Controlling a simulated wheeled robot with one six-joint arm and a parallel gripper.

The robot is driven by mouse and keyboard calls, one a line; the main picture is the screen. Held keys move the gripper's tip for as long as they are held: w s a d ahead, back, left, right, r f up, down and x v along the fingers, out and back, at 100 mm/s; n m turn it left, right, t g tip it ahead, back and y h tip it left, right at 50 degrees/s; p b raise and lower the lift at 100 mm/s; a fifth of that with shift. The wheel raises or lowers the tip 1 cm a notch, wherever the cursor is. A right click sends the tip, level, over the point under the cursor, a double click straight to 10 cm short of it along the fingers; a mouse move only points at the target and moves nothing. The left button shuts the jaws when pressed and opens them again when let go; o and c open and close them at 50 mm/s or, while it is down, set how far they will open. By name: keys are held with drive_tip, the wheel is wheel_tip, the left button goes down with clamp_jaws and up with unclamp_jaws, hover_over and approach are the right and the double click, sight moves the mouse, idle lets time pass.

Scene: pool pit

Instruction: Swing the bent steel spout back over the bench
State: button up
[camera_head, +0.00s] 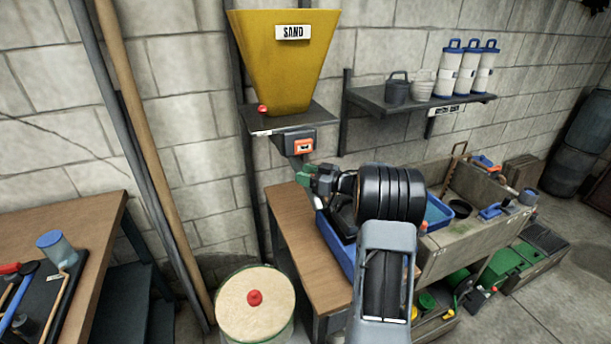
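A yellow sand hopper (283,65) hangs on the wall at the upper middle, on a dark shelf bracket (290,121). Below it is a dark outlet box (292,141) with an orange-framed label. A short dark part reaches down from this box to my gripper (308,175), which shows green near its tip. I cannot make out the bent steel spout for certain; my gripper and arm cover much of this spot. Whether the fingers are open or shut on something is too small to tell. The wooden bench (298,240) stands below, partly behind my arm.
A blue tray (336,250) lies on the bench behind my arm. A round drum with a red knob (254,298) stands at its left. A stone sink (480,215) is at right. Poles (150,150) lean at left, near a tool table (80,225).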

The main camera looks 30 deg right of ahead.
drive_tip(key=shift+o, duration=0.9)
drive_tip(key=shift+s, duration=0.1)
drive_tip(key=b+v, duration=0.1)
drive_tip(key=v, duration=1.2)
drive_tip(key=shift+s+d, duration=0.25)
drive_tip(key=shift+d, duration=0.05)
